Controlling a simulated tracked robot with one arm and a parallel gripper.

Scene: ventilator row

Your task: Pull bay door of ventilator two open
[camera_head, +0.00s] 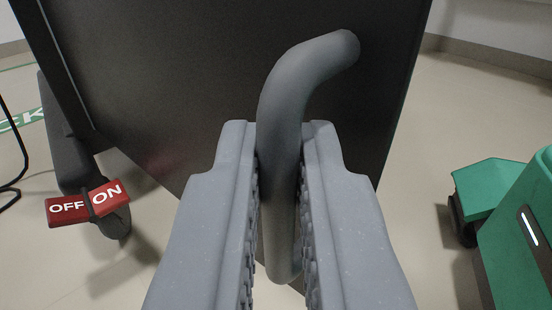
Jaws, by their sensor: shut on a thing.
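A dark, nearly black door panel (180,90) fills the upper middle of the view and stands at an angle. A grey curved bar handle (281,100) is fixed to it, with its upper end bending into the panel at the right. My gripper (279,150) is shut on the handle, with one grey ridged finger on each side of the bar. The lower end of the handle shows between the fingers. My fingers hide part of the panel's lower area. No label shows which ventilator this door belongs to.
A black cable (12,160) hangs at the left edge. A green wheeled unit (525,215) stands at the right. Pale floor (425,235) lies clear between it and the panel.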

